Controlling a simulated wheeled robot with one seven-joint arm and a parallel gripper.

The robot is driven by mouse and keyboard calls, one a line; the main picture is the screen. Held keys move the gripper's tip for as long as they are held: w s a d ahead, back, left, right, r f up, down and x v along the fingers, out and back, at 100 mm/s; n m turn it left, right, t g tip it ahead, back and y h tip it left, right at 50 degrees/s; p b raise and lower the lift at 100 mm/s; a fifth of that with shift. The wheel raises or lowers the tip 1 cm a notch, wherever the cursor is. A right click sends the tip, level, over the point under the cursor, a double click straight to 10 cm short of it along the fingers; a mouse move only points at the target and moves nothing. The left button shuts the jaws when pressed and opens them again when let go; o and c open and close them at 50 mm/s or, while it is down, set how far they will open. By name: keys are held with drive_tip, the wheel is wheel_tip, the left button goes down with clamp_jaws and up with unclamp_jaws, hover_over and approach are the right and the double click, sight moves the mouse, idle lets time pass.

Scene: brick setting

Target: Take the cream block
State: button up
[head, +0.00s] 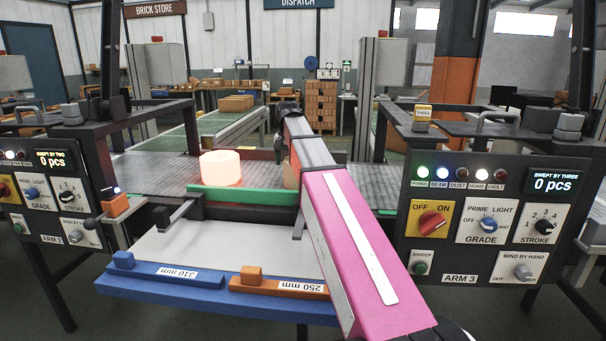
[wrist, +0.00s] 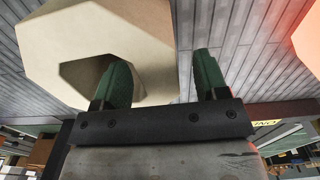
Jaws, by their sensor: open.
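The cream block (wrist: 150,35) fills the upper left of the wrist view. It is a thick, faceted ring with a dark opening. In the head view only a tan sliver (head: 293,168), probably the same block, shows on the belt beside my arm, which hides the rest. My gripper (wrist: 160,80) is open, with two green fingers apart. The left finger overlaps the block's opening in the picture; I cannot tell if it is inside it or touching. The right finger is just clear of the block's right edge. The fingertips are hard to make out in the head view.
A glowing pinkish-white cylinder (head: 220,168) stands on the grey belt (head: 155,172), left of my arm. A green bar (head: 243,196) runs along the belt's near edge. Control panels flank the front: ARM 2 (head: 58,198) and ARM 3 (head: 480,220). A blue-edged tray (head: 200,245) lies between them.

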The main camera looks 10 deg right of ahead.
drive_tip(key=shift+f, duration=1.6)
clamp_jaws()
drive_tip(key=shift+r, duration=0.2)
